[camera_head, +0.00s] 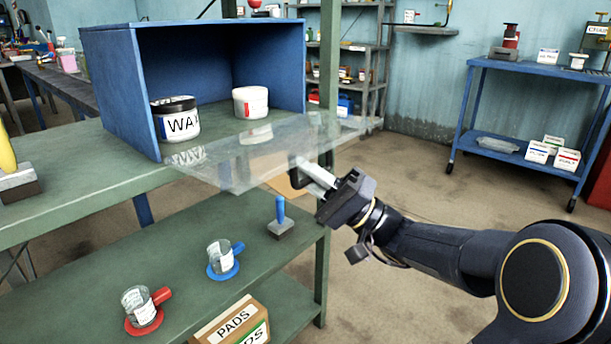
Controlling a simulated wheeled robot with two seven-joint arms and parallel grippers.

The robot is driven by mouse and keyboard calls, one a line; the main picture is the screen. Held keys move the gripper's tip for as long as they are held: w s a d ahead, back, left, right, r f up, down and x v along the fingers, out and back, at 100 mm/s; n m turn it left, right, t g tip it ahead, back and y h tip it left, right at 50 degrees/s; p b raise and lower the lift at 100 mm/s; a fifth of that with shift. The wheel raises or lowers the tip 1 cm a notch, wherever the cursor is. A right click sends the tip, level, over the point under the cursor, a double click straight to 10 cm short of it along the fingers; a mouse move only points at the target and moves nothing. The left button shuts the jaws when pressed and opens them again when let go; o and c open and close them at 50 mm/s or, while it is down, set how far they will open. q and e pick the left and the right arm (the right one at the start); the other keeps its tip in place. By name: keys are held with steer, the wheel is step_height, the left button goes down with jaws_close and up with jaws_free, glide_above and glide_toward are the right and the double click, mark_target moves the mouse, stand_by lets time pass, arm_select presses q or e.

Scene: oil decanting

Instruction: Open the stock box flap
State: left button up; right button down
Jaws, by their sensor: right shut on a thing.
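The blue stock box (112,75) stands on the green upper shelf, its front open to view. Its clear flap (235,172) is swung out and down from the box's lower front edge and lies roughly level in front of the opening. My right gripper (308,172) is at the flap's outer edge, shut on the flap, probably at a small dark handle that the fingers partly hide. Inside the box are a white jar with a dark lid marked "WA" (176,121) and a smaller white jar (250,102). My left gripper is not in view.
A blue cart (520,125) stands at the right; the floor between is clear.

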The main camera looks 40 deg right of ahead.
steer(key=shift+s+f, duration=0.1)
steer(key=shift+f, duration=0.05)
steer(key=c, duration=1.9)
jaws_free()
steer(key=shift+o, duration=0.9)
steer(key=shift+s+d, duration=0.1)
steer(key=shift+s, duration=0.05)
steer(key=v, duration=0.7)
steer(key=shift+s+d+f+p, duration=0.2)
steer(key=shift+s+p, duration=0.05)
steer(key=shift+p, duration=0.05)
